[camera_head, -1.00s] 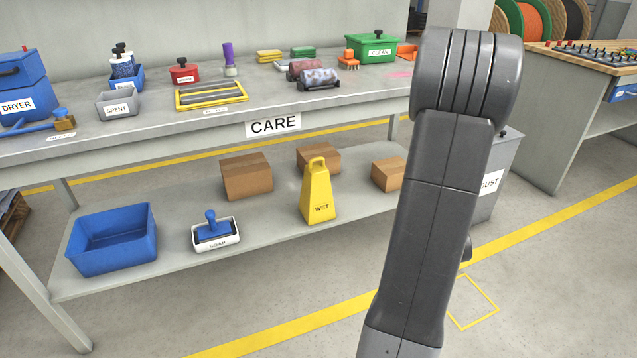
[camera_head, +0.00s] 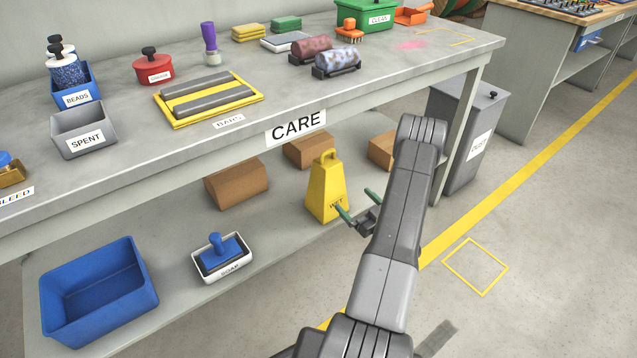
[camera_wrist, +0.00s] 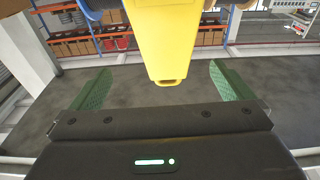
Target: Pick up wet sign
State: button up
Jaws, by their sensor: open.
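The yellow wet sign (camera_head: 325,190) stands upright on the lower shelf of the CARE bench, near its front edge, with a loop handle on top. My gripper (camera_head: 358,205) is open, with green fingers, just in front and to the right of the sign. In the wrist view the sign (camera_wrist: 166,38) appears upside down, with its handle pointing down between and ahead of the open fingers of my gripper (camera_wrist: 160,88). No finger visibly touches the sign in the wrist view. Part of its WET lettering is hidden by a finger in the head view.
The lower shelf (camera_head: 190,305) also holds a blue bin (camera_head: 98,298), a soap tray (camera_head: 222,260) and cardboard boxes (camera_head: 237,186). The bench top (camera_head: 400,95) overhangs the sign. A grey dust bin (camera_head: 470,140) stands at the right. The floor in front is clear.

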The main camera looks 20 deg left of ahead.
aim_at(336, 184)
jog(key=shift+y, duration=0.3)
jog(key=x, duration=0.4)
jog(key=b+x, duration=0.1)
jog(key=x, duration=0.4)
jog(key=shift+s+a+f, duration=0.2)
jog(key=b+x, duration=0.2)
jog(key=x, duration=0.3)
jog(key=shift+s+a+r, duration=0.1)
jog(key=shift+a, duration=0.05)
jog(key=c, duration=1.6)
